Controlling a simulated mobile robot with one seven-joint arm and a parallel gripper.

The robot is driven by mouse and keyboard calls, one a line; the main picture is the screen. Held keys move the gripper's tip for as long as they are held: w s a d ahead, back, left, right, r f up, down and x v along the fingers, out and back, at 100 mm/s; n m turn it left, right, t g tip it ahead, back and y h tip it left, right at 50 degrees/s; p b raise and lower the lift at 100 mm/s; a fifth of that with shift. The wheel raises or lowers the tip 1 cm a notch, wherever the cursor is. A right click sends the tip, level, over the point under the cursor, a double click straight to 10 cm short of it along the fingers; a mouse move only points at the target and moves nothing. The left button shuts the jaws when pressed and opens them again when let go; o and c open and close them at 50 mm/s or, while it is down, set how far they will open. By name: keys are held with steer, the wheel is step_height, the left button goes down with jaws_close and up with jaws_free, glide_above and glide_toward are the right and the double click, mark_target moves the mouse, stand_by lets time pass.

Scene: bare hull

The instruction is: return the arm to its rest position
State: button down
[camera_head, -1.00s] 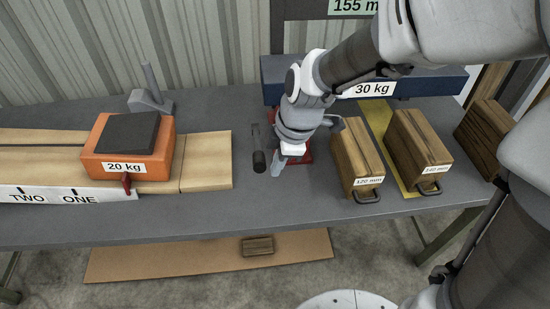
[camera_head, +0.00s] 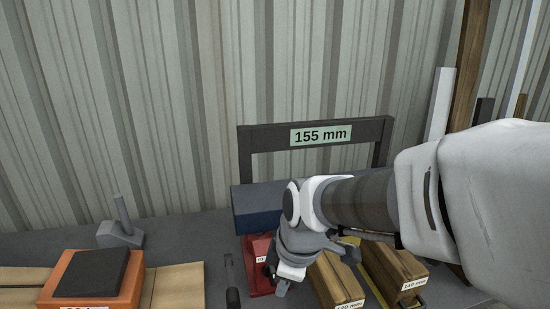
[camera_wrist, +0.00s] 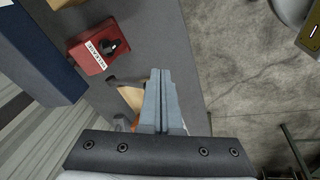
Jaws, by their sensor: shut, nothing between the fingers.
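My grey and white arm reaches in from the right in the head view. My gripper (camera_head: 281,288) hangs over the bench, close to a red block (camera_head: 258,262) and left of the wooden blocks. In the wrist view the two grey fingers of my gripper (camera_wrist: 160,75) lie side by side, shut with nothing between them. The red block (camera_wrist: 100,47) with its white label shows apart from the fingers, up and to their left.
A dark 155 mm frame (camera_head: 258,133) stands behind a blue block (camera_head: 252,208). Wooden blocks (camera_head: 335,284) stand right of my gripper. A black-handled tool (camera_head: 231,280) and an orange weight (camera_head: 60,292) are to the left. Wrist view: concrete floor (camera_wrist: 250,70) beyond the bench edge.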

steer(key=s+d+r+m+t+h+p, duration=0.1)
steer(key=s+d+r+m+p, duration=0.1)
steer(key=s+d+r+m, duration=0.2)
steer(key=s+d+r+m+t+p, duration=0.2)
steer(key=s+d+r+m, duration=0.3)
steer(key=d+r+m, duration=0.3)
steer(key=r+m, duration=0.1)
steer(key=m, duration=0.2)
steer(key=shift+s+d+h, duration=0.15)
steer(key=shift+d+h, duration=0.25)
steer(key=shift+d, duration=0.1)
